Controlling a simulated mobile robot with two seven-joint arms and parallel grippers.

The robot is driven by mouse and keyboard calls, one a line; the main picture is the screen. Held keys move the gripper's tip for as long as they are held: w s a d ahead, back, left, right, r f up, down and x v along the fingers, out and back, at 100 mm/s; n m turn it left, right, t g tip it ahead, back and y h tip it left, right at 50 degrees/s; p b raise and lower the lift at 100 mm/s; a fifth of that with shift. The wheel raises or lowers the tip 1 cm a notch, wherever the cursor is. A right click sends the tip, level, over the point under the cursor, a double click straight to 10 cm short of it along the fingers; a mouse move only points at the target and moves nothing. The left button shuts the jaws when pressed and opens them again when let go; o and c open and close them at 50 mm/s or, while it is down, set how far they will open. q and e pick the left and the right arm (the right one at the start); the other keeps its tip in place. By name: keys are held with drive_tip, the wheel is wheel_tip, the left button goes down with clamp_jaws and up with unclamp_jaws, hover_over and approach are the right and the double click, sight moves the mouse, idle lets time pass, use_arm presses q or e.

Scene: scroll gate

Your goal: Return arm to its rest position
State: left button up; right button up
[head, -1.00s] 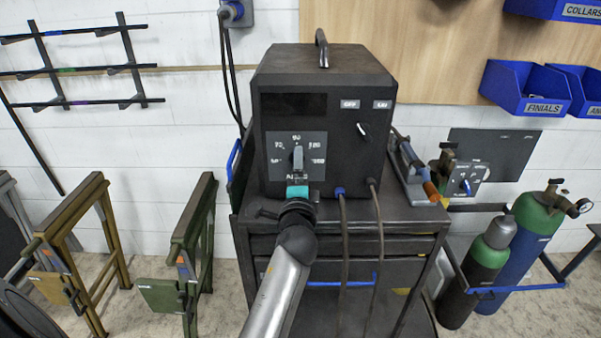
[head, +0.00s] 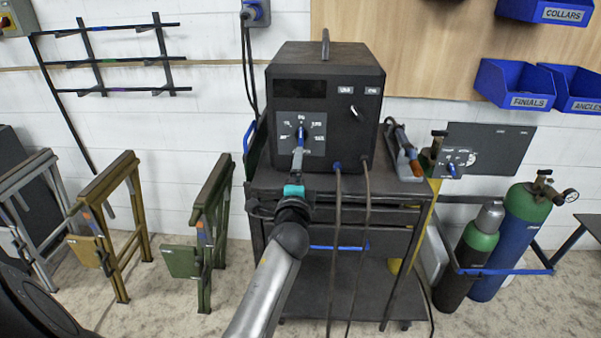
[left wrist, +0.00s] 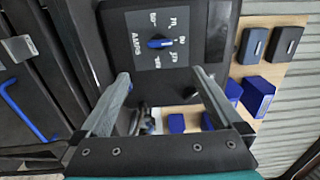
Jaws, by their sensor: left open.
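My left arm (head: 265,290) rises from the bottom of the head view to the black power unit on the cart. My left gripper (head: 298,158), with its teal band, is in front of and below the dial plate (head: 316,120) and its blue-marked knob (head: 301,134). In the left wrist view, the two grey fingers of the left gripper (left wrist: 161,78) are spread with nothing between them. The knob (left wrist: 159,43) sits beyond the fingertips, apart from them. My right gripper is not in view.
The dark cart (head: 350,185) carries the power unit (head: 325,75), with cables (head: 337,230) hanging down its front. A torch (head: 405,150) lies at right. Gas cylinders (head: 520,230) stand right of the cart. Green (head: 212,215) and yellow (head: 105,225) trestles stand left, on open floor.

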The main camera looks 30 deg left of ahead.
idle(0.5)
use_arm(q)
drive_tip(key=s+d+f+n+g+h+b, duration=0.15)
drive_tip(key=s+d+f, duration=0.25)
drive_tip(key=f, duration=0.7)
drive_tip(key=s+d+f+n+g+h, duration=0.1)
drive_tip(key=s+d+f+g+h, duration=0.25)
drive_tip(key=f, duration=0.85)
drive_tip(key=s+d+f+n+g+h+b, duration=0.1)
drive_tip(key=s+d+f, duration=0.25)
drive_tip(key=f, duration=0.75)
drive_tip(key=s+d+f+n+g+h+b, duration=0.1)
drive_tip(key=s+d+f+n+g+h, duration=0.2)
drive_tip(key=s+f, duration=1.1)
drive_tip(key=s+d+f+n+g, duration=0.1)
drive_tip(key=s+f, duration=0.3)
drive_tip(key=s, duration=0.8)
drive_tip(key=s+d+f+n+g+b, duration=0.1)
drive_tip(key=s+f+n+g, duration=0.1)
drive_tip(key=s, duration=1)
drive_tip(key=f+g, duration=0.1)
drive_tip(key=g, duration=0.1)
drive_tip(key=shift+s+d+f+g, duration=0.3)
drive_tip(key=shift+f, duration=0.05)
drive_tip(key=shift+c, duration=0.4)
